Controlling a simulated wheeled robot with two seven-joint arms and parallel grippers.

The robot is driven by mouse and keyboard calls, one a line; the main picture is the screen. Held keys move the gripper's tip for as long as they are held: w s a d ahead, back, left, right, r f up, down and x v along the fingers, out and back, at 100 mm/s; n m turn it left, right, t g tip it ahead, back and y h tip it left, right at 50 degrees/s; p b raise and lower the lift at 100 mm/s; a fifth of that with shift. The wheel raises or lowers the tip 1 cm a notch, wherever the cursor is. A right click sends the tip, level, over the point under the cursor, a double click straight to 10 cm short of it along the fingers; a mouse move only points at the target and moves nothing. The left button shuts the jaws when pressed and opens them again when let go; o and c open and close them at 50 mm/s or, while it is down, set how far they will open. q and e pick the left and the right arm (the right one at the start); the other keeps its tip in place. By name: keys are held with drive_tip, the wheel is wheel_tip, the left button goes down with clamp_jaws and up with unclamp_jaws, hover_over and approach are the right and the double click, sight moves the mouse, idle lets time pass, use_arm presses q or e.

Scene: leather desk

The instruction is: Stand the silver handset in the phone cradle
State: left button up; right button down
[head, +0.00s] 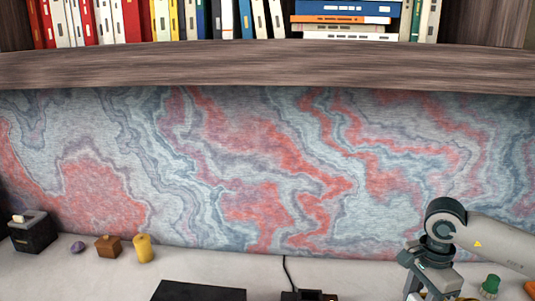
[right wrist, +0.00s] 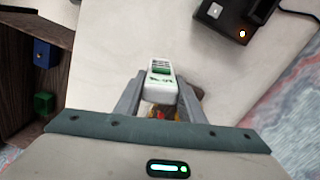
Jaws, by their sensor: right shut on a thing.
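The silver handset (right wrist: 161,86), pale with a keypad and a green screen, is between the fingers of my right gripper (right wrist: 160,92), which is shut on it in the right wrist view. My right gripper (head: 428,288) also shows at the lower right of the head view, above the desk; the handset is hard to make out there. The black phone cradle (right wrist: 232,14), with a small orange light, stands apart from the handset at the top right of the wrist view. Its top (head: 302,295) just shows at the bottom edge of the head view. My left gripper is out of view.
A black box (head: 33,233), a purple stone (head: 78,247), a brown block (head: 108,246) and a yellow cylinder (head: 143,248) stand at the left. A dark flat item (head: 200,291) lies left of the cradle. A green object (head: 490,285) is beside my right arm. A shelf (head: 260,63) overhangs behind.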

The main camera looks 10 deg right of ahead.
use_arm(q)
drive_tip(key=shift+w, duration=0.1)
use_arm(e)
drive_tip(key=s+a+n, duration=0.2)
drive_tip(key=a+n, duration=0.6)
drive_tip(key=a, duration=0.1)
drive_tip(key=s+a+n, duration=0.2)
drive_tip(key=a+n, duration=0.7)
drive_tip(key=a, duration=0.1)
drive_tip(key=shift+s+f, duration=0.15)
drive_tip(key=shift+f, duration=0.1)
